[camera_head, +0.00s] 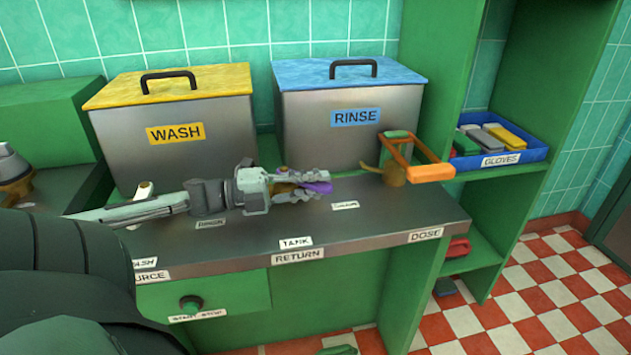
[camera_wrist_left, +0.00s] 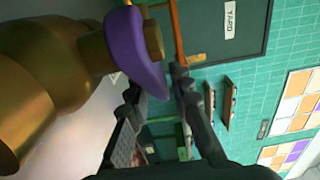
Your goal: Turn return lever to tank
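A purple lever handle (camera_head: 318,187) sits over the grey counter, above the RETURN label (camera_head: 297,256). The TANK label (camera_head: 296,242) is on the counter top nearer the front edge; a second small label (camera_head: 345,205) is too blurred to read. My left gripper (camera_head: 308,185) reaches in from the left at the purple handle. In the left wrist view the purple handle (camera_wrist_left: 140,60) is on a brass valve body (camera_wrist_left: 70,75), and its end is between my two spread fingertips (camera_wrist_left: 157,85). Contact cannot be told. My right gripper is not in view.
The WASH tank (camera_head: 175,130) and RINSE tank (camera_head: 345,120) stand behind the counter. An orange-handled brass valve (camera_head: 393,175) stands to the right, above the DOSE label (camera_head: 425,235). A blue GLOVES tray (camera_head: 500,160) is on the right shelf. A green button (camera_head: 190,304) is on the front.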

